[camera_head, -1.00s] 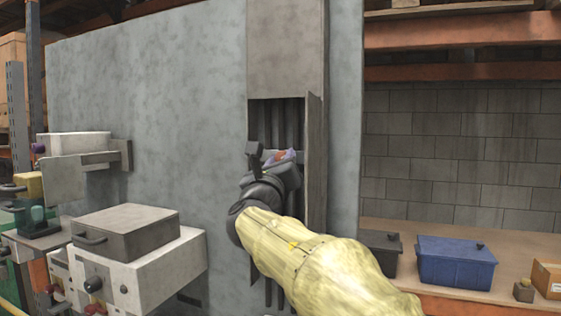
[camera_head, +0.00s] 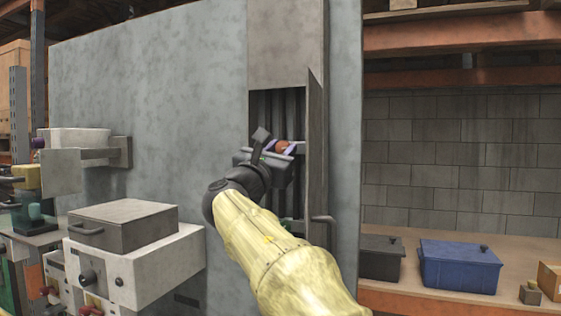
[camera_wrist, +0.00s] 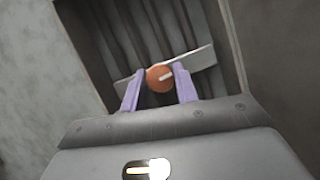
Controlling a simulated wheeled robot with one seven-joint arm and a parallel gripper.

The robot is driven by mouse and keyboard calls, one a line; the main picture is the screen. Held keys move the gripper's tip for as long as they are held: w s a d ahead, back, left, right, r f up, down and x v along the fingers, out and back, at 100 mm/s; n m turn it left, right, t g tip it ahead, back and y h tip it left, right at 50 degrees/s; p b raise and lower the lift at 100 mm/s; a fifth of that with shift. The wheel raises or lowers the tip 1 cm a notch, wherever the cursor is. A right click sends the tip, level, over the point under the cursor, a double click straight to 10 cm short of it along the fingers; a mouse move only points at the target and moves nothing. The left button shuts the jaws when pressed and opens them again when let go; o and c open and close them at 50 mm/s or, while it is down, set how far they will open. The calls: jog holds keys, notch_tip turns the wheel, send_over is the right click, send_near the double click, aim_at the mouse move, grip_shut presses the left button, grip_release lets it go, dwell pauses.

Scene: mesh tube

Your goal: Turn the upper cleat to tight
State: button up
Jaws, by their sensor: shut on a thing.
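The upper cleat shows in the wrist view as an orange round hub (camera_wrist: 160,78) with a pale mark, on a grey bar (camera_wrist: 205,56) that slants up to the right. My gripper (camera_wrist: 157,84) has its two purple fingers on either side of the hub, shut on the cleat. In the head view, my gripper (camera_head: 282,147) is inside the open recess, with the orange hub (camera_head: 283,146) between its fingers. Part of the cleat is hidden by the fingers.
The recess has dark vertical slats (camera_head: 290,105) and an open door (camera_head: 317,150) with a handle (camera_head: 322,219) on its right. A grey wall (camera_head: 150,90) spans the left. White cabinets (camera_head: 145,270) stand lower left. A blue box (camera_head: 458,268) sits on the right shelf.

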jog(key=m+g+h, duration=0.1)
jog(key=m, duration=0.2)
jog(key=m+g+h, duration=0.1)
jog(key=m, duration=0.2)
jog(key=shift+a+m+h, duration=0.15)
jog(key=shift+m+h, duration=0.15)
jog(key=m+g+p, duration=0.1)
jog(key=m, duration=0.2)
jog(key=m+g+h+p, duration=0.1)
jog(key=m, duration=0.1)
jog(key=shift+r+m+g, duration=0.2)
jog(key=shift+m+g, duration=0.1)
jog(key=shift+m, duration=0.1)
jog(key=m+g+p, duration=0.2)
jog(key=m+p, duration=0.1)
jog(key=m, duration=0.2)
jog(key=shift+r+m+p, duration=0.1)
jog(key=shift+m+p, duration=0.25)
jog(key=shift+m, duration=0.05)
jog(key=m+g+y+p, duration=0.1)
jog(key=m+p, duration=0.1)
jog(key=m, duration=0.1)
jog(key=shift+m+y, duration=0.3)
jog(key=shift+m, duration=0.1)
jog(key=shift+f, duration=0.2)
jog(key=o, duration=1)
jog(key=shift+r, duration=0.1)
jog(key=shift+a, duration=0.1)
